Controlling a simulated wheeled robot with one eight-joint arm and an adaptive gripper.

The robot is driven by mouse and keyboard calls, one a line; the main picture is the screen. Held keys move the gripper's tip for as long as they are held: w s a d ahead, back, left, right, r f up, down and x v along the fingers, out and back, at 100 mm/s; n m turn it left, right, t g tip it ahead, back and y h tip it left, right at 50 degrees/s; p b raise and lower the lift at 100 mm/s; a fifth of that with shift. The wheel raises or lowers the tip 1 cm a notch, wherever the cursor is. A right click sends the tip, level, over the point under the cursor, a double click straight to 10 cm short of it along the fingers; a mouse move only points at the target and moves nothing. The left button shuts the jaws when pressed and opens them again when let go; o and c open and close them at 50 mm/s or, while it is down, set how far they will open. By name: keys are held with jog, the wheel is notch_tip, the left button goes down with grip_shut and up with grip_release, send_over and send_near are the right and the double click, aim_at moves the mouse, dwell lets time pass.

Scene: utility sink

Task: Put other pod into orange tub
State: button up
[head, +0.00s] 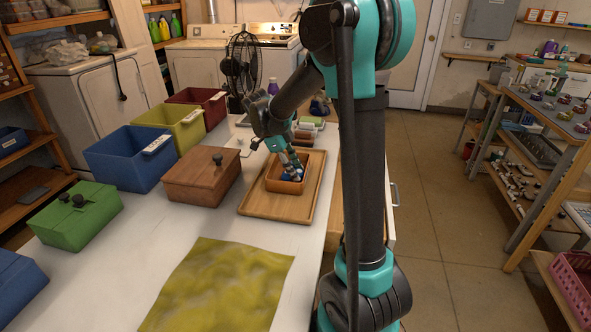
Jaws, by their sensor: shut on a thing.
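The orange tub (274,185) stands on a wooden tray (270,207) on the white counter. My gripper (295,173) points down into the tub, with its fingertips inside the rim. It is shut on a small pod. Blue and whitish pod colour (287,177) shows low in the tub by the fingertips. The fingers partly hide it, so I cannot tell whether this is the held pod, a second one, or both.
A lidded wooden box (203,178) stands left of the tray. Blue (128,160), yellow (172,124) and red (203,107) bins, and a green lidded box (75,216), line the counter's left side. A yellow-green cloth (222,285) lies in front.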

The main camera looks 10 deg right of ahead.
jog(key=o, duration=0.9)
jog(key=shift+r, duration=0.1)
jog(key=s+v, duration=0.1)
jog(key=v, duration=1.1)
jog(key=shift+w, duration=0.45)
